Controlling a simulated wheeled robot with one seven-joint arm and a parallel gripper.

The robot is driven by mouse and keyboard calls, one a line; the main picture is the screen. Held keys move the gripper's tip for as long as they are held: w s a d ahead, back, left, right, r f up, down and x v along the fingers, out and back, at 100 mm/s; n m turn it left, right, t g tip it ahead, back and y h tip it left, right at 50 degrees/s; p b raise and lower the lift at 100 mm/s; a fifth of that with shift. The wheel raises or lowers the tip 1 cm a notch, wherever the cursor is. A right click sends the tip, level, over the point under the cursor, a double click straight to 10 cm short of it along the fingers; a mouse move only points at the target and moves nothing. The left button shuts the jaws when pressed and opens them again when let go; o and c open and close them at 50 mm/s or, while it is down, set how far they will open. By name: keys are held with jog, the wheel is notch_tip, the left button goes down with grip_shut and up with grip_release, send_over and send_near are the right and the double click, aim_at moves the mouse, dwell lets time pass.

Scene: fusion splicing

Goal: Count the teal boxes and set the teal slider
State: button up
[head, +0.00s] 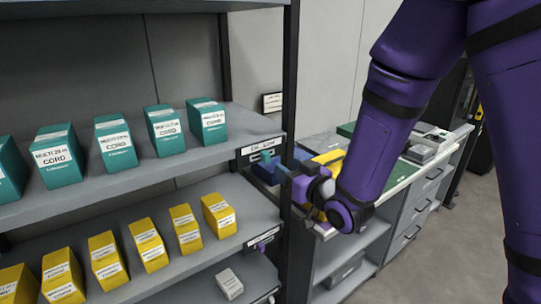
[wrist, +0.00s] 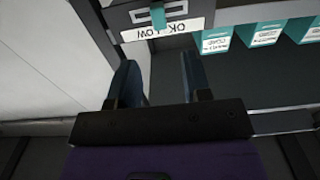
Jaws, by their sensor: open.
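Several teal boxes (head: 116,142) with white labels stand in a row on the upper shelf. Some also show upside down at the right of the wrist view (wrist: 265,38). The leftmost is cut off by the head view's edge. The teal slider (head: 267,155) sits on the label plate at the right end of that shelf's front edge, under the words "OK LOW". In the wrist view the slider (wrist: 158,16) appears near the plate's middle. My gripper (head: 287,175) is open and empty, just right of the plate and apart from the slider. Its two fingers (wrist: 162,80) point toward the plate.
Several yellow boxes (head: 147,244) stand on the shelf below, which has a purple slider (head: 262,246). A white box (head: 229,284) lies lower. A dark shelf post (head: 290,75) stands close to my gripper. A workbench (head: 400,180) with drawers is behind my arm.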

aim_at(268, 155)
jog(key=x, duration=0.9)
jog(key=shift+w+a, duration=0.1)
grip_shut()
